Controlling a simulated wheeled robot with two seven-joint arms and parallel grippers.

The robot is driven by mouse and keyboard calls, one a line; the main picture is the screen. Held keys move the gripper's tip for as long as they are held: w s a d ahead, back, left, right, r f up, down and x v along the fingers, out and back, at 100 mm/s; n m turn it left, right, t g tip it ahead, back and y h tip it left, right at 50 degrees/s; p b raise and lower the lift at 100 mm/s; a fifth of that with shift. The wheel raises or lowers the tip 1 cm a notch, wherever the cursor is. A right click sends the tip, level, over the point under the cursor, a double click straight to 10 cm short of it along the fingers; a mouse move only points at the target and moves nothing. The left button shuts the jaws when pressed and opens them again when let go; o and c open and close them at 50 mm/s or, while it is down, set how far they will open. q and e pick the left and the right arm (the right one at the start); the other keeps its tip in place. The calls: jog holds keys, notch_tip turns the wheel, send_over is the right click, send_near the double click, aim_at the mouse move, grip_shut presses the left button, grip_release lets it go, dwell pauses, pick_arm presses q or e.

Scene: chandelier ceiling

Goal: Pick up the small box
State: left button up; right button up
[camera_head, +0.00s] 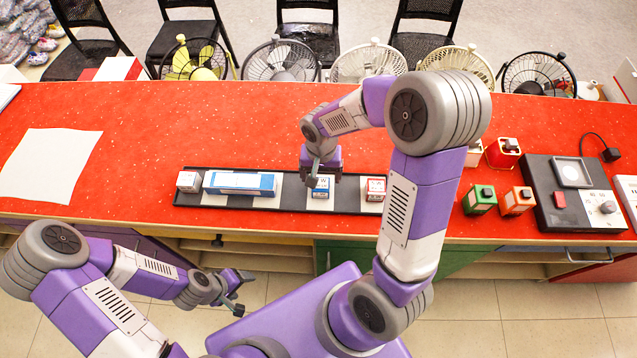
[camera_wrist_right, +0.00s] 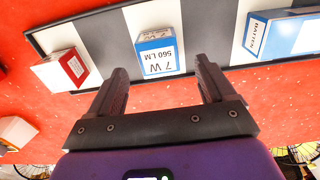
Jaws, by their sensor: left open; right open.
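A small white and blue box (camera_head: 320,188) stands on a striped black and white tray (camera_head: 293,192) on the red counter. In the right wrist view this box (camera_wrist_right: 158,50) shows "7 W 560 LM" upside down, centred beyond the fingertips. My right gripper (camera_head: 314,181) is open and empty above the box; its fingers (camera_wrist_right: 162,72) point toward it, one on each side in the picture. I cannot tell the exact height gap. My left gripper (camera_head: 240,290) is open and empty, low in front of the counter, away from the tray.
On the tray also stand a long blue and white box (camera_head: 240,183), a small white box (camera_head: 189,181) and a red and white box (camera_head: 376,188). Fans line the far edge.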

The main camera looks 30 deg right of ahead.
aim_at(321, 183)
jog(key=f, duration=0.2)
jog(key=f+b, duration=0.1)
jog(key=f, duration=0.2)
jog(key=shift+s+a, duration=0.1)
jog(key=shift+s, duration=0.1)
jog(key=c, duration=1.1)
